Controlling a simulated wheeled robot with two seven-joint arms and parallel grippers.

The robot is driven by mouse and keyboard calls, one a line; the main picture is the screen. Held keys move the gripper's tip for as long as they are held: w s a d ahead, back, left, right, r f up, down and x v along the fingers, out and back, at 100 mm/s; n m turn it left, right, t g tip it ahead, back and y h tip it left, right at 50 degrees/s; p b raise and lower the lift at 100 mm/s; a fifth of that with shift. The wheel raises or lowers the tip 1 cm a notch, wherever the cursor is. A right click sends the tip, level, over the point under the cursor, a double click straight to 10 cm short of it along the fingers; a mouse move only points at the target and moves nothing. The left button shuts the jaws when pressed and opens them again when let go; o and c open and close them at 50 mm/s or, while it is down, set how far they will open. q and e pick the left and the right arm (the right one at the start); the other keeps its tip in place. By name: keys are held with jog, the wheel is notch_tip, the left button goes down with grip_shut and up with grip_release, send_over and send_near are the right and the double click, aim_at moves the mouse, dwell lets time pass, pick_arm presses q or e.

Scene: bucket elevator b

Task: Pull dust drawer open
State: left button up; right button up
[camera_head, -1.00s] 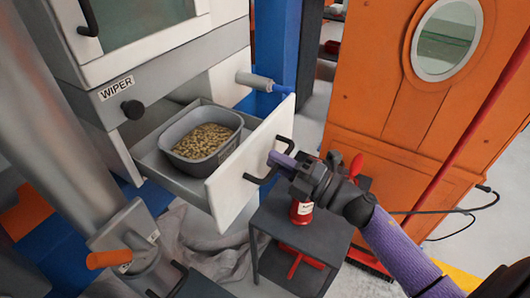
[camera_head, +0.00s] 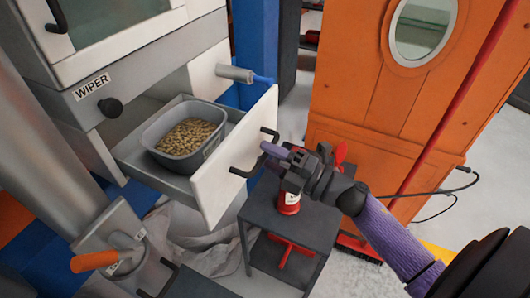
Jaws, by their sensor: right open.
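The dust drawer (camera_head: 222,172) stands pulled out of the grey and white machine, its white front facing right. A black bar handle (camera_head: 246,170) is on that front. A grey tub (camera_head: 214,136) with tan pellets sits inside the drawer. My right gripper (camera_head: 270,151) is at the handle, with its purple fingers reaching to the bar from the right. It is open; whether the fingers touch the bar is unclear. My left gripper is not in view.
A small dark table (camera_head: 300,228) with a red bottle (camera_head: 288,203) stands under my right gripper. An orange wooden cabinet (camera_head: 375,130) stands behind it. A grey pipe with an orange lever (camera_head: 95,261) is at the left. Grey cloth lies below the drawer.

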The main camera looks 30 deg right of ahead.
jog(key=v, duration=0.9)
